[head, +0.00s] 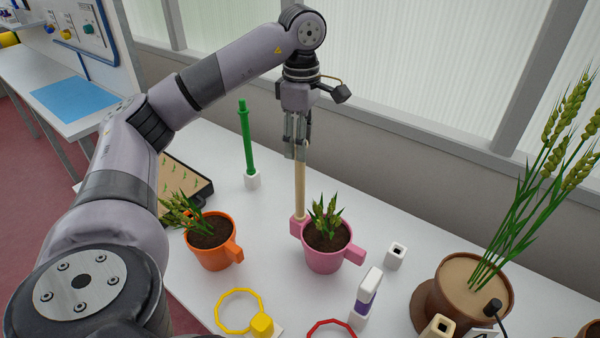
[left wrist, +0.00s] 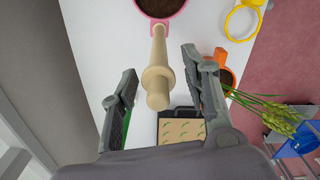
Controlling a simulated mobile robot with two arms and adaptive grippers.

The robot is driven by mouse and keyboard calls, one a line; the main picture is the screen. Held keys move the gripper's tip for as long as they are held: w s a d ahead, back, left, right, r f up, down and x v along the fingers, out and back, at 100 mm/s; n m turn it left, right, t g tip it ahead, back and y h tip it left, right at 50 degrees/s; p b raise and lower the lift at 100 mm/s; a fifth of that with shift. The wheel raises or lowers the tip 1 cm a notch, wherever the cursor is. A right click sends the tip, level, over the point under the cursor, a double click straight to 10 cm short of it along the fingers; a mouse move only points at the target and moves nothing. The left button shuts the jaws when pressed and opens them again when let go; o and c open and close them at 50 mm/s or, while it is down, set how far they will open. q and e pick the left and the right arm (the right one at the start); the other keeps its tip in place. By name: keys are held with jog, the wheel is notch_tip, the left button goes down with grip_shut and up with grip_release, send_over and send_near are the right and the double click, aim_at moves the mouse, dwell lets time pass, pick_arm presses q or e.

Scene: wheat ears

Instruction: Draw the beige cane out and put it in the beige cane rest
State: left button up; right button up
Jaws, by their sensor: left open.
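The beige cane (head: 300,184) stands upright in the pink socket on the side of the pink pot (head: 325,262). My left gripper (head: 296,150) points down over the cane's top. In the left wrist view the cane (left wrist: 158,72), with its collar and knob, lies between the two open fingers (left wrist: 159,62), with gaps on both sides. A beige block with a dark square hole (head: 438,326), which looks like the beige cane rest, is at the bottom edge of the head view, partly cut off.
A green cane (head: 248,140) stands in a white block (head: 252,181) behind. An orange pot (head: 212,258) is left of the pink one. A white holed block (head: 396,256), a purple-and-white object (head: 367,297) and a brown pot (head: 460,297) with tall wheat are to the right.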

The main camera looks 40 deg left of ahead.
aim_at(300, 187)
pick_arm(q)
jog(key=shift+f, duration=0.4)
jog(key=f+p, duration=0.1)
jog(key=f, duration=0.3)
jog(key=shift+a+f, duration=0.1)
jog(key=shift+a, duration=0.1)
jog(key=shift+c, duration=0.3)
grip_shut()
